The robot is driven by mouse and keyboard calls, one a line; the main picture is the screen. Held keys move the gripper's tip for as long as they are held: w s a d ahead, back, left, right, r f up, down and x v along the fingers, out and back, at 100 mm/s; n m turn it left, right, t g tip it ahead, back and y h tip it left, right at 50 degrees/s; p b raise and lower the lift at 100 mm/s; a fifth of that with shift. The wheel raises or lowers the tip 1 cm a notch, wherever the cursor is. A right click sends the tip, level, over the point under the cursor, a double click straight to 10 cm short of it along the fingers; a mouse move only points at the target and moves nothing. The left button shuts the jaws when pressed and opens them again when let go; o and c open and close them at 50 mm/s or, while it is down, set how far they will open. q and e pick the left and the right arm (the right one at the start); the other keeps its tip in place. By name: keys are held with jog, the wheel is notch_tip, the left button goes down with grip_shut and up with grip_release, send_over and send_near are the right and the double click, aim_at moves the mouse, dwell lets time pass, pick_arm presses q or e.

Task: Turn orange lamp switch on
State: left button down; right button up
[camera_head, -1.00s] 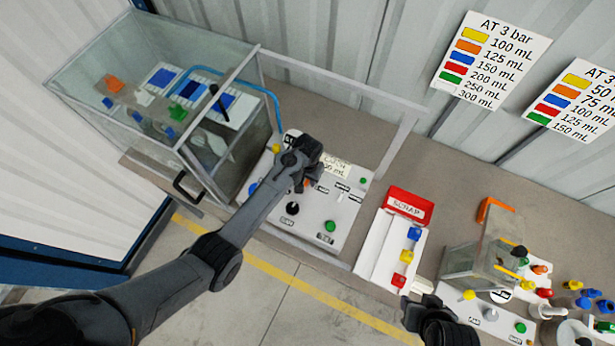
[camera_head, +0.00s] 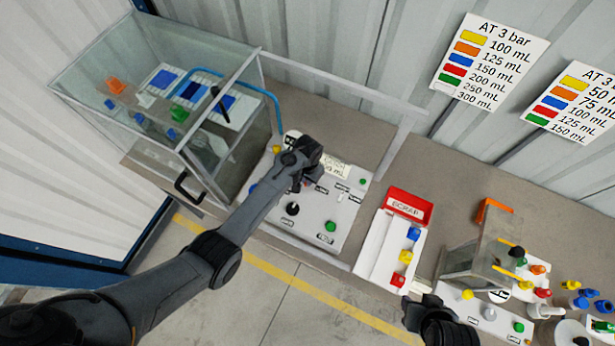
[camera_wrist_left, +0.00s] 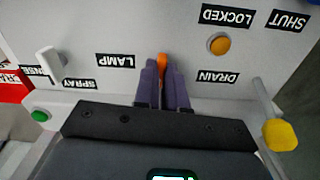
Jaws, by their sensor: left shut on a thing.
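The orange lamp switch (camera_wrist_left: 163,64) shows as a small orange tip between the fingers of my left gripper (camera_wrist_left: 162,88) in the left wrist view, beside the LAMP label (camera_wrist_left: 115,61). The fingers are shut on it and hide most of it, so its position cannot be told. In the head view my left gripper (camera_head: 303,180) is over the white control panel (camera_head: 325,215) and covers the switch. My right gripper (camera_head: 420,310) is at the bottom, away from the panel; its fingers are not clear enough to tell their state.
On the panel are an orange round button (camera_wrist_left: 220,44), a white spray switch (camera_wrist_left: 50,62), a green button (camera_wrist_left: 40,116) and a yellow knob (camera_wrist_left: 280,135). A glass cabinet (camera_head: 120,75) stands to the left. A red scrap tray (camera_head: 410,195) lies to the right.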

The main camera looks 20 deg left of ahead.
pick_arm(q)
jog(key=m+p, duration=0.1)
jog(key=m, duration=0.1)
jog(key=shift+r+m, duration=0.15)
jog(key=shift+m, duration=0.15)
jog(key=m+p, duration=0.1)
jog(key=m, duration=0.1)
jog(key=shift+m, duration=0.3)
jog(key=m+p, duration=0.1)
jog(key=m, duration=0.2)
jog(key=shift+m, duration=1.2)
jog(key=shift+f, duration=0.2)
jog(key=c, duration=1.2)
grip_release()
jog(key=shift+r, duration=0.1)
